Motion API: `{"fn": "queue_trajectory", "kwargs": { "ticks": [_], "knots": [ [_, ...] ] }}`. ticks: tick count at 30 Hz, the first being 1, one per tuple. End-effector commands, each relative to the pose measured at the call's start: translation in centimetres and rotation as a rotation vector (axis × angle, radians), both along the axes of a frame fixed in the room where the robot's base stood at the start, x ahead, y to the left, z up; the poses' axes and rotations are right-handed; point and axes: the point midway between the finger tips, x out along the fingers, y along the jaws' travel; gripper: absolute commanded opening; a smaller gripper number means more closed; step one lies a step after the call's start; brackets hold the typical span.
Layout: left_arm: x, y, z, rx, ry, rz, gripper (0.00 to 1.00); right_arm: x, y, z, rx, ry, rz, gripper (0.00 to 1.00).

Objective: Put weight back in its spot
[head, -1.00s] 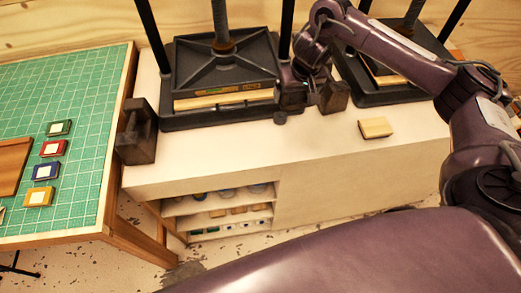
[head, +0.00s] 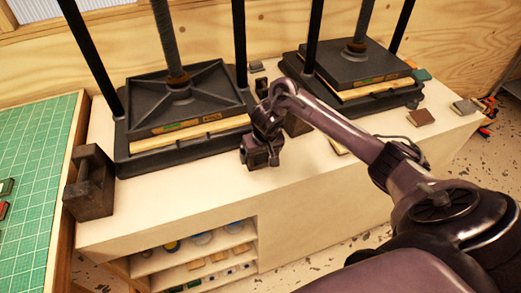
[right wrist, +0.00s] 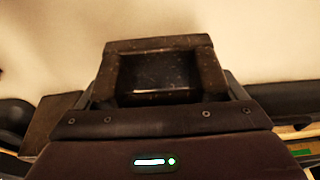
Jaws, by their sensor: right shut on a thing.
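A dark, handled weight (head: 90,190) stands upright at the left front corner of the white cabinet top, well apart from my grippers. My right gripper (head: 261,158) is low over the cabinet top, just right of the left press. In the right wrist view, a brown, frame-like metal piece (right wrist: 160,44) sits between its fingers, and the gripper is shut on it. A dark block (head: 299,124) shows just behind and right of the gripper, partly hidden by my arm. I cannot tell whether it joins the held piece. My left gripper is out of view.
The left press (head: 190,95) and right press (head: 350,65) stand at the back on the cabinet top (head: 180,205). Small blocks (head: 421,117) lie at the right. A green cutting mat (head: 35,160) is at the left. The front strip of the cabinet top is mostly clear.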

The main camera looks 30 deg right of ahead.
Motion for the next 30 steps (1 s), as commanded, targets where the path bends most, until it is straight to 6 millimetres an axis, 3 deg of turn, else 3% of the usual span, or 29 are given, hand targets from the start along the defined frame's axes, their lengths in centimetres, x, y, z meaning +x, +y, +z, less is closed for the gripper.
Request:
{"fn": "queue_trajectory", "kwargs": {
  "ticks": [2, 12, 26, 27, 30],
  "knots": [
    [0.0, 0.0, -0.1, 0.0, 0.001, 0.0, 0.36, 0.2, 0.0, 0.0, 0.002, -0.008, -0.001, 0.2],
    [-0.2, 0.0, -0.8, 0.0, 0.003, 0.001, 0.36, 0.1, 0.0, -3.8, 0.001, -0.005, -0.001, 0.2],
    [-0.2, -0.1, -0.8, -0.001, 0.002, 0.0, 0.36, 0.2, 0.0, -4.4, 0.002, -0.008, -0.001, 0.2],
    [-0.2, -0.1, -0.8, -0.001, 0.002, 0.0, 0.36, 0.0, 0.0, -4.7, 0.001, -0.001, 0.0, 0.93],
    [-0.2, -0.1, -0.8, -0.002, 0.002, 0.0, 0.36, 0.0, 0.0, -4.7, 0.001, -0.001, 0.0, 1.0]
  ]
}}
